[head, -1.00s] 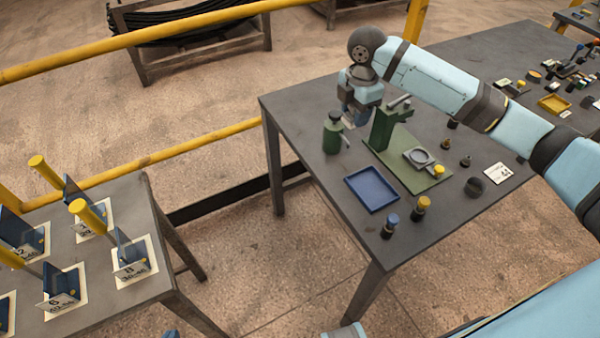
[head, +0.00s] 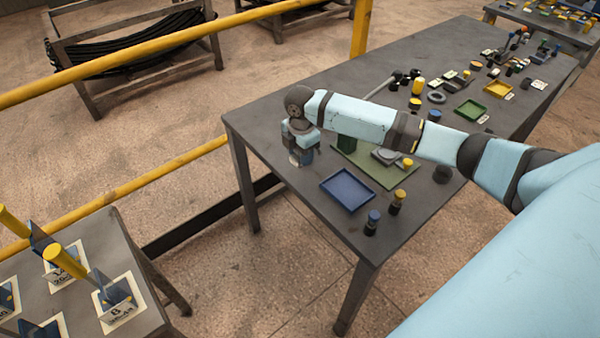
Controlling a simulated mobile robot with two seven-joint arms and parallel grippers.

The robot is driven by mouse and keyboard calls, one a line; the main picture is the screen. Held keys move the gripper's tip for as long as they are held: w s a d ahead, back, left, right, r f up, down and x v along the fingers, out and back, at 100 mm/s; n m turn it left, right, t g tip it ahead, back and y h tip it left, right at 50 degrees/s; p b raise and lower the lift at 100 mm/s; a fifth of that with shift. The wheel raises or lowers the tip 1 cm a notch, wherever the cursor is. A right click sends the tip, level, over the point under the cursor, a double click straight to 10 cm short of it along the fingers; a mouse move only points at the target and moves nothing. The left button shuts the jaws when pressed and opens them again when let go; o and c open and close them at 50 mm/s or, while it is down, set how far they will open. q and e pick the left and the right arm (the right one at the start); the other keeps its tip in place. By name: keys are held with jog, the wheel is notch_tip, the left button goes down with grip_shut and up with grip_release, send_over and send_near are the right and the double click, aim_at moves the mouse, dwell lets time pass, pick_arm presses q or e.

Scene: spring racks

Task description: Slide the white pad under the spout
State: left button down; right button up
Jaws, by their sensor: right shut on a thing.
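My right gripper (head: 301,156) points down at the near-left part of the long grey table (head: 263,125), left of the blue tray (head: 346,191). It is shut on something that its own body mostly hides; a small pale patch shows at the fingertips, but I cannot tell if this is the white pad. No spout can be made out. A grey round-topped part (head: 386,157) sits on the plate. My left gripper is out of view.
Two dark, capped bottles, blue-topped (head: 372,222) and yellow-topped (head: 397,202), stand near the table's front edge. A yellow rail (head: 185,163) runs left of the table. A card-holder table (head: 95,245) stands lower left.

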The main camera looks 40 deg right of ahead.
aim_at(300, 180)
jog(key=shift+f, duration=3.95)
jog(key=shift+f, duration=0.15)
jog(key=o, duration=0.9)
